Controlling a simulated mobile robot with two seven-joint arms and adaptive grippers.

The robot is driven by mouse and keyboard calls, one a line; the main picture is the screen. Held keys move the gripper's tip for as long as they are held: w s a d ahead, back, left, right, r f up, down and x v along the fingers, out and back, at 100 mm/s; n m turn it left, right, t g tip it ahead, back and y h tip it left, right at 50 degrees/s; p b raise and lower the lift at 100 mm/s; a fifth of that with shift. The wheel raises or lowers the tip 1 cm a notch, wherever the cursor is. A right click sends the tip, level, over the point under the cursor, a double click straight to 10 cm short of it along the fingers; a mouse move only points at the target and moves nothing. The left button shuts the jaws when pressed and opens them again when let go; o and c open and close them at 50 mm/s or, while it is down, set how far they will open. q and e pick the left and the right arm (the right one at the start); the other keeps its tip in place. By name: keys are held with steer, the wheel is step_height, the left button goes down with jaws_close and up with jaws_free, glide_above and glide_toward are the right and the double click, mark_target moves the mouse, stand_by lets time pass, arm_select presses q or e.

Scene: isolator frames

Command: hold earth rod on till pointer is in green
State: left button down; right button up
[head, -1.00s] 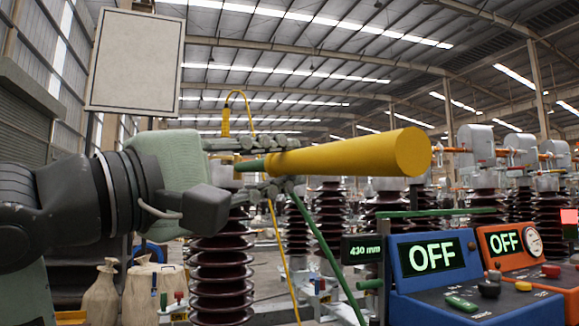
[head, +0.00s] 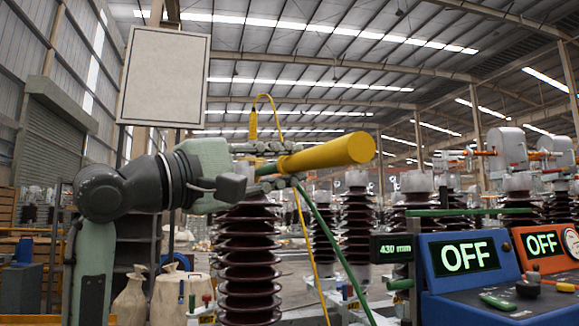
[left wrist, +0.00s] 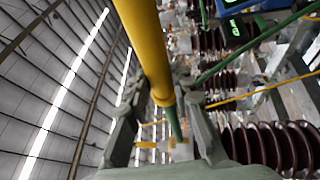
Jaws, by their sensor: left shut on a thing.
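The earth rod (head: 330,154) has a thick yellow handle and a thinner green shaft. My left gripper (head: 282,165) is shut on it, with one finger above and one below. The handle points right and slightly up. In the left wrist view the earth rod (left wrist: 148,42) runs between the fingers, and its green end reaches toward the blurred equipment. In the head view the far end of the shaft is hidden behind the gripper, so contact cannot be told. A round dial (head: 571,242) on the orange box is cut by the right edge; its pointer cannot be read. My right gripper is not in view.
A brown ribbed insulator (head: 247,255) stands below the gripper. A yellow cable (head: 312,255) and a green bar (head: 330,235) slant down beside it. A blue box (head: 468,257) and an orange box (head: 538,243) both read OFF. A small display (head: 394,249) reads 430 mm.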

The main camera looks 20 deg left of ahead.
mark_target(306, 152)
arm_select(q)
steer(key=shift+w+a+r, duration=0.1)
steer(key=shift+w+a, duration=0.5)
steer(key=shift+w, duration=0.2)
stand_by(3.5)
steer(key=shift+s+d+p, duration=0.1)
steer(key=shift+p, duration=0.2)
steer(key=s+d, duration=0.1)
steer(key=s+d+p, duration=0.1)
steer(key=s, duration=0.1)
steer(key=s+d+p, duration=0.1)
steer(key=s, duration=0.1)
steer(key=shift+s+d+r, duration=0.1)
steer(key=shift+s+d, duration=0.1)
steer(key=shift+d, duration=0.15)
steer(key=shift+s+d+p, duration=0.25)
steer(key=shift+s+d, duration=0.25)
steer(key=shift+s, duration=0.2)
steer(key=shift+s+d+p, duration=0.2)
steer(key=shift+s+d, duration=0.25)
steer(key=shift+s, duration=0.25)
